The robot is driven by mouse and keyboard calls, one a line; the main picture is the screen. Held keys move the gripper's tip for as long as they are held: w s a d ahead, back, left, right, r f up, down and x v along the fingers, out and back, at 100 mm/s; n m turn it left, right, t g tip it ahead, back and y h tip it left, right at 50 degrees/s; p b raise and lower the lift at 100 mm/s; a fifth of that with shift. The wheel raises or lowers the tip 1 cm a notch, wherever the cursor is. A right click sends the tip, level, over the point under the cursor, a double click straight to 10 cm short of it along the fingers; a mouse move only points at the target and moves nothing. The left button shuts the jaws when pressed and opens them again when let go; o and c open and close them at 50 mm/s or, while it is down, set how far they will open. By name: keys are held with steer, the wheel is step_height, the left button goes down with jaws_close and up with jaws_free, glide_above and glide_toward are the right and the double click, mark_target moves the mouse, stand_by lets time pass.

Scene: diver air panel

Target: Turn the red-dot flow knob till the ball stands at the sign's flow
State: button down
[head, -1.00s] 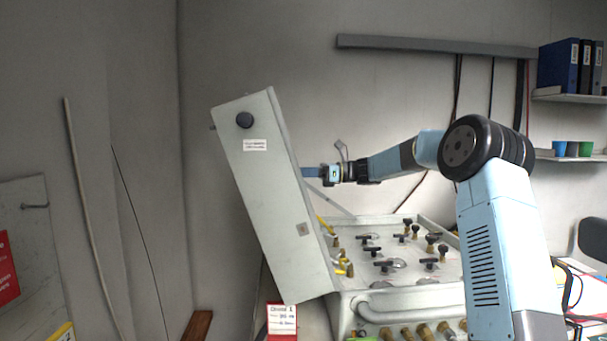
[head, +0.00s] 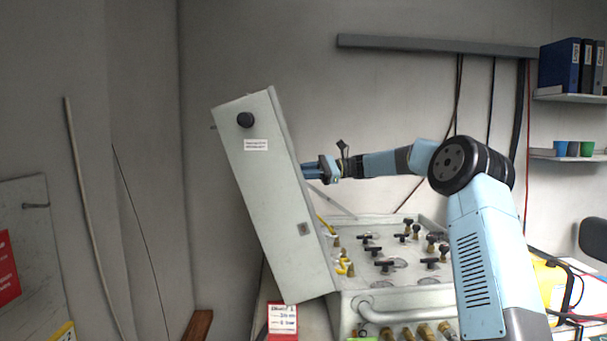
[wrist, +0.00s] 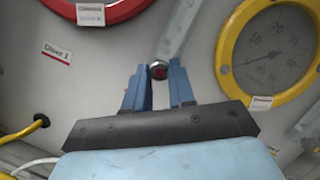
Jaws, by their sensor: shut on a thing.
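The red-dot knob (wrist: 158,70) shows in the wrist view as a small dark knob with a red dot on its face. It sits between the fingertips of my gripper (wrist: 159,84), which is shut on it. A pale, narrow flow tube (wrist: 178,30) runs up from the knob; I cannot make out the ball in it. In the head view my gripper (head: 318,170) reaches behind the raised panel box (head: 262,190), which hides the knob and fingertips.
In the wrist view a yellow-ringed gauge (wrist: 270,50) is close right, a red-ringed gauge (wrist: 100,8) upper left, and a "Diver 1" label (wrist: 57,52) left. A yellow hose (wrist: 25,130) is lower left. Below my arm lies a valve console (head: 390,255).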

steer(key=shift+w+r+n+g+h, duration=0.1)
steer(key=shift+n+g+h, duration=0.45)
steer(key=shift+n, duration=1.55)
steer(key=shift+w+n+g+h, duration=0.1)
steer(key=shift+n+g+h, duration=0.4)
steer(key=shift+n, duration=1.6)
steer(key=c, duration=1)
jaws_free()
steer(key=shift+o, duration=0.2)
steer(key=v, duration=1.3)
steer(key=shift+d, duration=0.35)
steer(key=shift+r, duration=0.15)
steer(key=shift+a, duration=0.1)
